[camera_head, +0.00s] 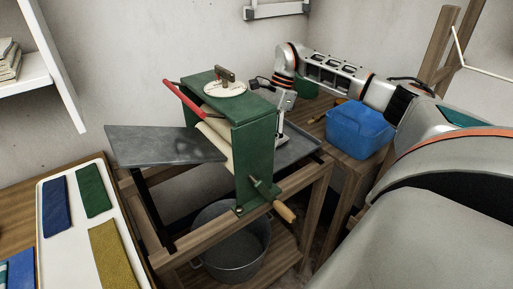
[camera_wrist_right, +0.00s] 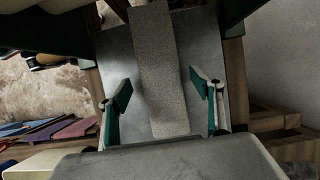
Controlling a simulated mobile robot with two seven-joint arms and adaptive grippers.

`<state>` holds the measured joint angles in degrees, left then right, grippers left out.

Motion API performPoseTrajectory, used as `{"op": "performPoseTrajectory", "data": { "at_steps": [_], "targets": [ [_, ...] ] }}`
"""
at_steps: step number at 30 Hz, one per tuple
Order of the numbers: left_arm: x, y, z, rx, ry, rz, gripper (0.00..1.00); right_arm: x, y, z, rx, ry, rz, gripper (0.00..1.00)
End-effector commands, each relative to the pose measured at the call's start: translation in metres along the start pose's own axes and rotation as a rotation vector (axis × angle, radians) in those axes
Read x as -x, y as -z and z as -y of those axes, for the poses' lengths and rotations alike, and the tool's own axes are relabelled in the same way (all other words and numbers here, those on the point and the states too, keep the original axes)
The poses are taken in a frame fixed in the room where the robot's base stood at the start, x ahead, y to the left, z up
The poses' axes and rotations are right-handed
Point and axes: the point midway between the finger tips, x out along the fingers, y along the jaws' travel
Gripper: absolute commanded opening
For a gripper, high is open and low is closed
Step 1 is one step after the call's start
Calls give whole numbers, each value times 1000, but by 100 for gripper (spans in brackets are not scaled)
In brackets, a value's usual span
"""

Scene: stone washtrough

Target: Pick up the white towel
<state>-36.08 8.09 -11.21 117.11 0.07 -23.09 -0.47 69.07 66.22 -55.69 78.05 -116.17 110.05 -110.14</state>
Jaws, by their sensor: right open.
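A pale, speckled strip of cloth (camera_wrist_right: 153,60), which looks like the white towel, lies lengthwise on a grey metal sheet (camera_wrist_right: 203,45) in the right wrist view. My right gripper (camera_wrist_right: 161,86) is open, with one green-padded finger on each side of the strip. I cannot tell how high the fingers are above the sheet. In the head view the right hand is behind the green roller press (camera_head: 252,150), and its fingertips and the towel are hidden there. My left gripper is not in view.
The press has a crank with a wooden handle (camera_head: 284,212) at its front. A grey board (camera_head: 165,146) extends left from it. A metal bucket (camera_head: 232,250) stands below. A blue tub (camera_head: 357,130) is at right. Coloured cloths lie on a white tray (camera_head: 72,225) at left.

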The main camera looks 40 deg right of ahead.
Motion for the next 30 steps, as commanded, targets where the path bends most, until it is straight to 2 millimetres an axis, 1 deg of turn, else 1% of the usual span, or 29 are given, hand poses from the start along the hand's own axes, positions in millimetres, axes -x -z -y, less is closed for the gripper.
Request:
{"op": "performPoseTrajectory", "data": {
  "at_steps": [1,3,9,10,11,12,14,15,17,18,25,30],
  "targets": [
    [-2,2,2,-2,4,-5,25,-5,0,0,1,-1,0,65],
    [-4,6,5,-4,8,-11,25,-7,0,0,0,1,0,65],
    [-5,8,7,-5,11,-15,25,-7,-1,0,0,2,0,65],
    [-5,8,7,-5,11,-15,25,-7,-1,0,0,2,0,63],
    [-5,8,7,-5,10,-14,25,-7,-1,0,0,2,0,55],
    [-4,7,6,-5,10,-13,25,-7,-1,0,0,2,0,44],
    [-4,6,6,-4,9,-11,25,-7,0,0,0,2,0,29],
    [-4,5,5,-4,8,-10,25,-7,0,0,0,2,0,19],
    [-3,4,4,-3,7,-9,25,-7,0,0,0,2,0,17],
    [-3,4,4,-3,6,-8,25,-6,-1,0,0,3,1,13],
    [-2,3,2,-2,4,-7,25,-5,-1,1,1,3,0,13],
    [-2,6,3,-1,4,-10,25,4,-5,1,1,6,1,13]
  ]
}}
